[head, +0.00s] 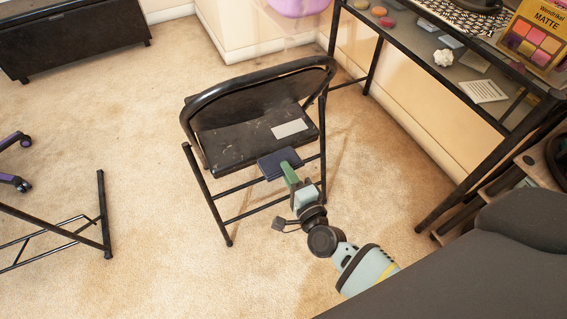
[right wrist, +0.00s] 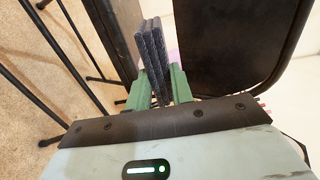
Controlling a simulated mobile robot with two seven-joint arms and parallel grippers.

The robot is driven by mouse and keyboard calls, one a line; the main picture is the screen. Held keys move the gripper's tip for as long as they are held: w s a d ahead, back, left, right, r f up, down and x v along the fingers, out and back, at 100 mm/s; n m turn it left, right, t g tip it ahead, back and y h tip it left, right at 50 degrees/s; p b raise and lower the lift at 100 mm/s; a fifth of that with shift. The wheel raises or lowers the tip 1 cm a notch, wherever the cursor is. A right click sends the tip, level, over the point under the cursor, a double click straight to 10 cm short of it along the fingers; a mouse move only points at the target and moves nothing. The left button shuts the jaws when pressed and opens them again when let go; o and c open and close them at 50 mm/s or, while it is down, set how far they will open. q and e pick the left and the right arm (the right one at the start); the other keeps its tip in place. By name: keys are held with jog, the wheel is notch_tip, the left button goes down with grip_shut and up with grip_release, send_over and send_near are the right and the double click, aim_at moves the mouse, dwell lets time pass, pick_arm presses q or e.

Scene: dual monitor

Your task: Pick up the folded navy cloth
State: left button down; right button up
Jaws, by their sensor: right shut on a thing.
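The folded navy cloth (head: 275,163) is at the front edge of the black folding chair's seat in the head view. My right gripper (head: 289,172) reaches it from the lower right with green fingers. In the right wrist view, the folded cloth (right wrist: 150,48) stands in dark, layered folds between the two green fingers, and the right gripper (right wrist: 158,84) is shut on it. I cannot tell whether the cloth still touches the seat. My left gripper is not in view.
The black folding chair (head: 225,147) carries a pale label on its seat. A dark desk (head: 429,47) with papers, a crumpled paper ball and a yellow palette box (head: 533,39) stands at the right. Open carpet lies left of the chair.

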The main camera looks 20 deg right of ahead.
jog(key=s, duration=0.1)
jog(key=s+r+p, duration=0.1)
jog(key=s, duration=0.2)
jog(key=shift+r+p, duration=0.25)
jog(key=shift+p, duration=0.1)
